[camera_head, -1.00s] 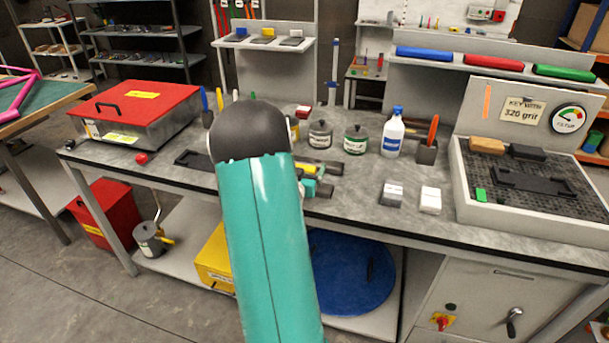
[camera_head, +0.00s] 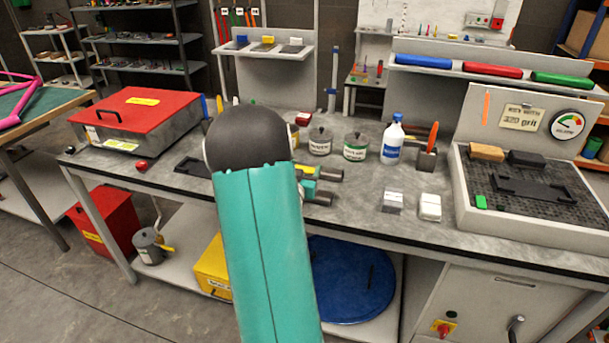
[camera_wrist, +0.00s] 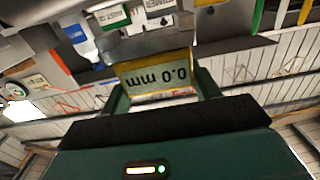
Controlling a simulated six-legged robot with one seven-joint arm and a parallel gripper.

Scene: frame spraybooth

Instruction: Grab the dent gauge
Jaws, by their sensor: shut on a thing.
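The dent gauge (camera_wrist: 157,76) shows in the wrist view as a small yellow-edged block with a pale display that reads 0.0 mm upside down. My gripper (camera_wrist: 164,84) is shut on it, with a dark green finger at each side of the gauge.
The grey bench (camera_head: 345,212) carries a red-lidded box (camera_head: 137,112) at left, grey cans (camera_head: 320,142), a white bottle (camera_head: 392,140), two small blocks and a grey tray (camera_head: 462,205) at right. The bench's front strip is mostly clear.

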